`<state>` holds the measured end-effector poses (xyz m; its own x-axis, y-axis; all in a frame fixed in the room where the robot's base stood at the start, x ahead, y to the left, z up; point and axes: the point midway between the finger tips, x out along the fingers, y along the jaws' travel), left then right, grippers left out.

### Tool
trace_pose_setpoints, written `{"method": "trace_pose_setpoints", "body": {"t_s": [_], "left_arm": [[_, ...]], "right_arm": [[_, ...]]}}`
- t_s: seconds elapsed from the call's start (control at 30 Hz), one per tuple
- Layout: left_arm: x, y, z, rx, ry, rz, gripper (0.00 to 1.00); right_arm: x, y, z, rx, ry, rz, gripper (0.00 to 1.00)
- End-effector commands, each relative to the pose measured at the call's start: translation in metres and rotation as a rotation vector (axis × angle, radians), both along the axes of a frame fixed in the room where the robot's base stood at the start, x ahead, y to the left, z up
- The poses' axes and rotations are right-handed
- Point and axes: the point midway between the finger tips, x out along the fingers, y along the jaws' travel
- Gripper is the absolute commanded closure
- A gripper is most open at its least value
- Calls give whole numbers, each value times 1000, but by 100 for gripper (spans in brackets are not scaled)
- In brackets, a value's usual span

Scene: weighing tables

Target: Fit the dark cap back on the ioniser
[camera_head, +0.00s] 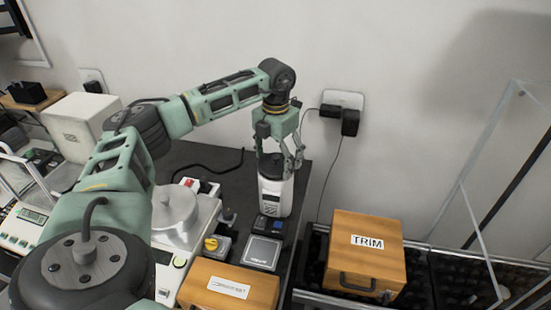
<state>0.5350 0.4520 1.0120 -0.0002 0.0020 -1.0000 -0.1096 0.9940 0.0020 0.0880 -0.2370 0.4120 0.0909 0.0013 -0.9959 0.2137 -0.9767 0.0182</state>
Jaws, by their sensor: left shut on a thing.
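The ioniser (271,196) is a white upright unit standing on the dark table near its right back edge. The dark cap (271,166) is at the top of the ioniser, between the fingers of my left gripper (279,167). My left gripper points down from above and is shut on the cap. The cap appears to touch the ioniser's top, but I cannot tell whether it is fully seated. The fingers hide part of the cap. My right gripper is not in view.
A round metal pan (174,208) sits on a white scale left of the ioniser. A wooden TRIM box (364,257) is at right. A wall plug (350,122) and cable hang behind.

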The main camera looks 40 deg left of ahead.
Motion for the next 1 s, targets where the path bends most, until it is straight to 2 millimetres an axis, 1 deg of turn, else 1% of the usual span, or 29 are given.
{"method": "trace_pose_setpoints", "body": {"t_s": [0.27,0.6,1.0], "left_arm": [[0,0,1,-1,-1,0,47],[0,0,0,0,-1,0,47],[0,0,-11,-1,0,0,47]], "right_arm": [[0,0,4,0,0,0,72],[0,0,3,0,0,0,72],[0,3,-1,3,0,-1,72]]}}
